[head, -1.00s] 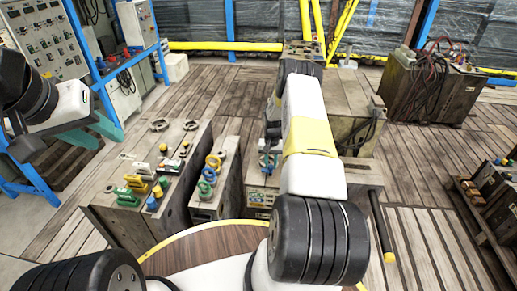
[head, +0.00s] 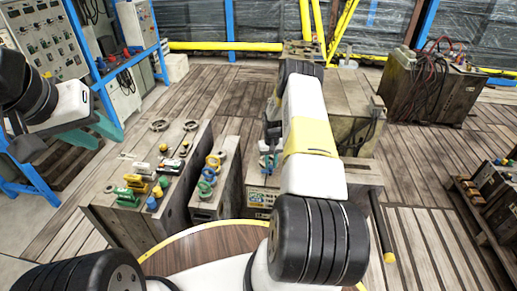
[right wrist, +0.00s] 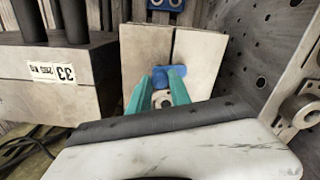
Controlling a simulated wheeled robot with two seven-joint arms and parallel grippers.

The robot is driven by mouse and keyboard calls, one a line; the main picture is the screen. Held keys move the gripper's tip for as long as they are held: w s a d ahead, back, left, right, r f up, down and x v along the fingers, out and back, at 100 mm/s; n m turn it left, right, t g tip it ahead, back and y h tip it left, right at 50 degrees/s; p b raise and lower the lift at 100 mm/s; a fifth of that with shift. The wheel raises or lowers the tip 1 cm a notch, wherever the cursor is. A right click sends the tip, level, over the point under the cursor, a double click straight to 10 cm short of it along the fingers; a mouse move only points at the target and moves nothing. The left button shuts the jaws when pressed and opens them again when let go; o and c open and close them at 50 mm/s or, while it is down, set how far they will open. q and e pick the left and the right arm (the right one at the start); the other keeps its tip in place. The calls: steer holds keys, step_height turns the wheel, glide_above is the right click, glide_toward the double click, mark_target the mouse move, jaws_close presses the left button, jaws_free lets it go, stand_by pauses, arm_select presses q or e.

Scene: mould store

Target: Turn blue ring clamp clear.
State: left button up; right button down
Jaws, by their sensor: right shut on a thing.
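The blue ring clamp (right wrist: 172,72) shows in the right wrist view as a rounded blue piece at the seam of two pale mould blocks (right wrist: 148,52). My right gripper (right wrist: 160,88) is shut on it, with one teal finger on each side. Much of the clamp is hidden by the fingers. In the head view my right gripper (head: 268,164) is small and partly hidden behind my arm, low beside the mould. My left gripper (head: 108,142) hangs at the left of the head view, its teal fingers apart and empty.
Wooden mould blocks with green, yellow and blue fittings (head: 150,190) stand to the left, with a narrower block carrying rings (head: 206,186) beside them. A perforated plate (right wrist: 280,45) rises at the right in the wrist view. Plank floor (head: 245,85) lies open behind.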

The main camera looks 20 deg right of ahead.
steer(key=c, duration=1.2)
jaws_free()
steer(key=shift+r, duration=3.9)
step_height(320, 180, up, 20)
steer(key=t, duration=0.2)
glide_above(270, 166)
steer(key=s+a, duration=0.1)
steer(key=a, duration=0.3)
steer(key=s+a+r+t, duration=0.1)
steer(key=s+a+r, duration=0.25)
steer(key=r, duration=0.35)
steer(key=s+a+r, duration=0.2)
steer(key=s+r, duration=0.2)
steer(key=r, duration=0.3)
steer(key=s+a+r+t, duration=0.1)
steer(key=s+a+r, duration=0.1)
steer(key=s, duration=0.6)
steer(key=s+a+r+n+t+y, duration=0.1)
steer(key=s+a+r, duration=0.2)
steer(key=s, duration=0.6)
steer(key=s+a+r+n+t+y, duration=0.1)
steer(key=s+a+r, duration=0.2)
steer(key=s, duration=0.6)
steer(key=shift+a+r, duration=0.25)
steer(key=shift+r, duration=0.65)
